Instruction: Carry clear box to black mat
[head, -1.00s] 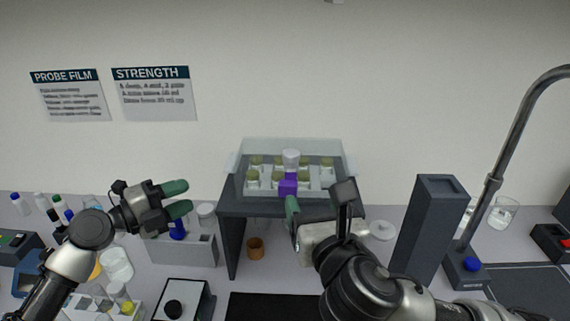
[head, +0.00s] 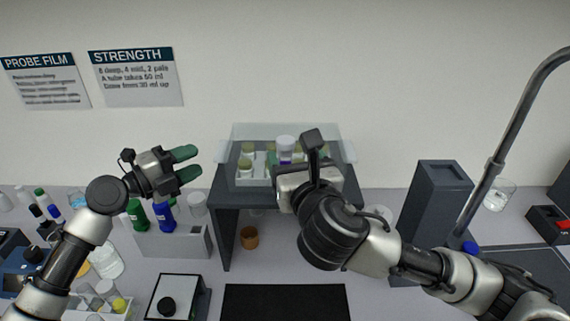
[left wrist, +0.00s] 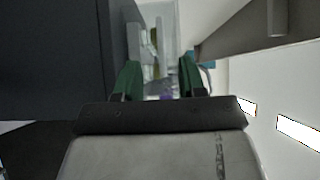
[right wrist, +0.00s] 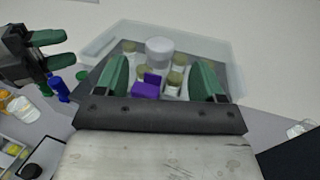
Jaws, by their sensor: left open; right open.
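The clear box (head: 228,170) sits on a dark raised stand and holds several olive-lidded jars, a white-capped jar and a purple block (right wrist: 147,88). In the right wrist view the box's rim (right wrist: 235,72) shows beyond the fingers. My right gripper (right wrist: 162,82) is open and empty, facing the box from the front; its wrist hides its fingers in the head view. My left gripper (head: 187,164) is open and empty, left of the box and apart from it. The black mat (head: 284,302) lies flat on the bench in front of the stand and is bare.
The stand (head: 226,225) has an orange cup (head: 249,237) beneath it. A grey rack with bottles (head: 175,240) is left of the stand. A tall dark block (head: 437,205) and a curved metal pipe (head: 515,125) stand to the right. A white device with a black knob (head: 178,297) is left of the mat.

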